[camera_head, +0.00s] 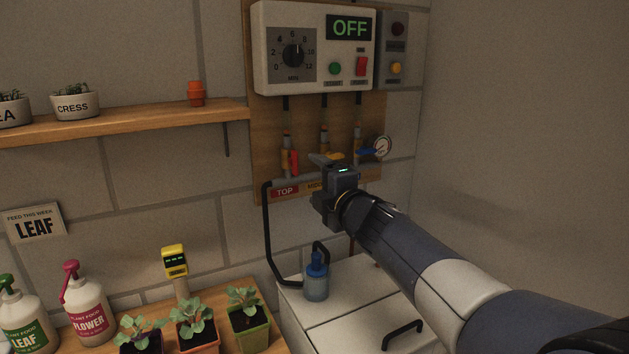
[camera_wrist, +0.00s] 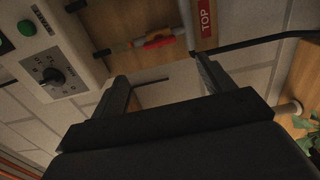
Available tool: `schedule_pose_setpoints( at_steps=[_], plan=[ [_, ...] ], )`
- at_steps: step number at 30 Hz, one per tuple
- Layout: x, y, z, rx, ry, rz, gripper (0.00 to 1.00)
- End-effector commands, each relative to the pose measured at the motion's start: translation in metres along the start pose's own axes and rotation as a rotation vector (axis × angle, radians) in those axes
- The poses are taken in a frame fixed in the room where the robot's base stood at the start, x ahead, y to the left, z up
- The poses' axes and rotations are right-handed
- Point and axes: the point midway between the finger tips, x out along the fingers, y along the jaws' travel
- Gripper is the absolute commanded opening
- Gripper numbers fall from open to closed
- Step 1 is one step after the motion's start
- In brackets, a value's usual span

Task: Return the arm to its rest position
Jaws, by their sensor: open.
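My arm reaches in from the lower right in the head view. My gripper (camera_head: 328,162) is in front of the valve board (camera_head: 262,130), near the valves, and looks empty. In the wrist view my gripper (camera_wrist: 165,82) has its two fingers spread apart with nothing between them. A red-handled valve (camera_wrist: 158,41) lies beyond the fingertips there; the same red valve (camera_head: 294,162) is left of my gripper in the head view. I cannot tell the exact gap between my gripper and the valves.
A control box (camera_head: 313,48) reading OFF hangs above. A gauge (camera_head: 382,146) is right of the valves. Below are a white cabinet (camera_head: 345,290), a blue bottle (camera_head: 316,280) and a black hose (camera_head: 268,235). Potted seedlings (camera_head: 243,318) stand lower left. A wooden shelf (camera_head: 130,124) is at left.

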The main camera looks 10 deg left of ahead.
Motion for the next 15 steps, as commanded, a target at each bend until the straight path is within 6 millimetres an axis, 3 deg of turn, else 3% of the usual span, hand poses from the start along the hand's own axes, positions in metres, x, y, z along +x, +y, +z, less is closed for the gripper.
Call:
schedule_pose_setpoints(
  at_steps=[10, 15],
  plan=[
    [0.002, 0.000, 0.000, 0.001, 0.000, 0.000, 0.76],
    [0.017, 0.000, 0.000, 0.001, 0.000, -0.001, 0.76]
  ],
)
